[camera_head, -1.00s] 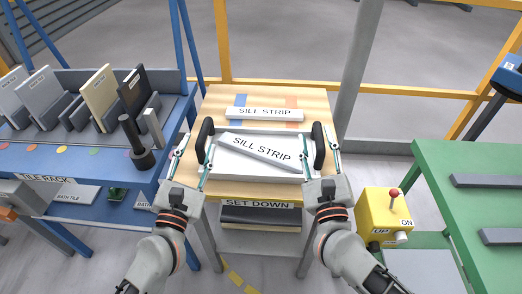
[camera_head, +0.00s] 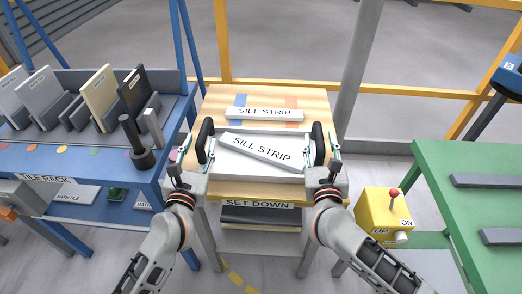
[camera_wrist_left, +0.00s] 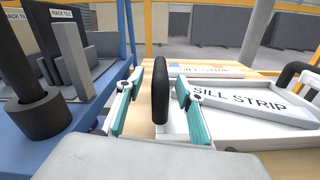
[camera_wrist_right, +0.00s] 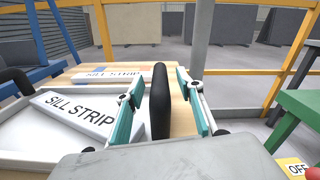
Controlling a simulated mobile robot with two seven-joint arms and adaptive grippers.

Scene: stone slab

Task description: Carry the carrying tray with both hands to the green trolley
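The white carrying tray (camera_head: 222,166) lies on a wooden-topped stand, with a white sill strip (camera_head: 262,149) lying askew in it. It has a black left handle (camera_head: 205,140) and a black right handle (camera_head: 317,143). My left gripper (camera_head: 195,156) is open, its teal fingers on either side of the left handle (camera_wrist_left: 161,90), with gaps showing. My right gripper (camera_head: 320,156) is open around the right handle (camera_wrist_right: 160,100), also with gaps. The green trolley (camera_head: 450,160) stands at the right edge.
Another sill strip (camera_head: 264,115) lies on the stand (camera_head: 315,100) behind the tray. A blue tile rack (camera_head: 80,160) stands left. A yellow control box (camera_head: 382,212) with a red-topped lever sits between stand and trolley. A grey post (camera_head: 360,70) and yellow rails rise behind.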

